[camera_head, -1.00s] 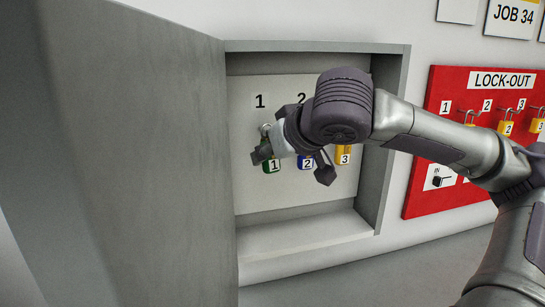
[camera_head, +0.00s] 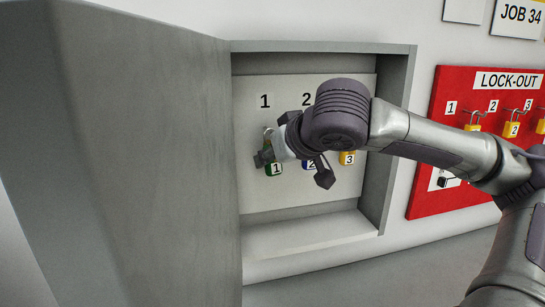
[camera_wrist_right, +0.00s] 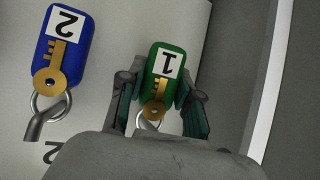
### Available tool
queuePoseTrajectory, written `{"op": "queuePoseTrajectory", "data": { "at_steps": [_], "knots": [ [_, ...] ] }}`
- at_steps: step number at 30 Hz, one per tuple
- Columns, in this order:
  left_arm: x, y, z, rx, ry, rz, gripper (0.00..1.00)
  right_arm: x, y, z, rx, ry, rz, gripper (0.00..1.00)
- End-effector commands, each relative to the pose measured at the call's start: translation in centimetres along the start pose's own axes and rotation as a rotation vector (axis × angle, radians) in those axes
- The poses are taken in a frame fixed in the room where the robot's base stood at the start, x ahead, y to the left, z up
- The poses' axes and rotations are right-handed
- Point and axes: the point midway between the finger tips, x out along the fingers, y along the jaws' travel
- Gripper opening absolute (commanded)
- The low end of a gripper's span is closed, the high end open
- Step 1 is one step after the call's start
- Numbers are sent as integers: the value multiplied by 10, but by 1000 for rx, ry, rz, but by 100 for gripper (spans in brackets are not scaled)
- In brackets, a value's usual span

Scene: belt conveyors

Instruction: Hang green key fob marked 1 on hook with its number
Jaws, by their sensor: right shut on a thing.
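The green key fob marked 1 (camera_head: 276,169) is upright in the open cabinet, below the printed number 1 (camera_head: 265,101). In the right wrist view the fob (camera_wrist_right: 163,62) lies between the fingers of my right gripper (camera_wrist_right: 160,92), which is shut on it. My left gripper is not in view.
A blue fob marked 2 (camera_wrist_right: 60,48) hangs from its hook (camera_wrist_right: 38,126) close beside. A yellow fob marked 3 (camera_head: 348,158) hangs farther right. The cabinet door (camera_head: 140,160) stands open at left. A red lock-out board (camera_head: 425,195) is on the wall at right.

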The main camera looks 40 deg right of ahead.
Motion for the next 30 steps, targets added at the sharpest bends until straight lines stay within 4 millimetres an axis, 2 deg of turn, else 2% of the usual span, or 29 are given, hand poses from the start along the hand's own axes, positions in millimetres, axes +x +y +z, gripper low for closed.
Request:
{"op": "queuePoseTrajectory", "data": {
  "at_steps": [2,3,8,17,20,23,30],
  "knots": [
    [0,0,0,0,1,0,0,0,0,0,0,0,0,2],
    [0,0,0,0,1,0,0,0,0,0,0,1,0,37],
    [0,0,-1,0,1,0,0,0,0,0,0,0,0,63],
    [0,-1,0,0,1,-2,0,-1,0,0,0,0,0,63],
    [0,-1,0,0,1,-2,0,-7,0,-1,0,3,0,63],
    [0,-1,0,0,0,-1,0,-21,0,-2,1,6,-1,63],
    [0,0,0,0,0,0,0,-72,0,-2,1,8,0,63]
  ]
}}
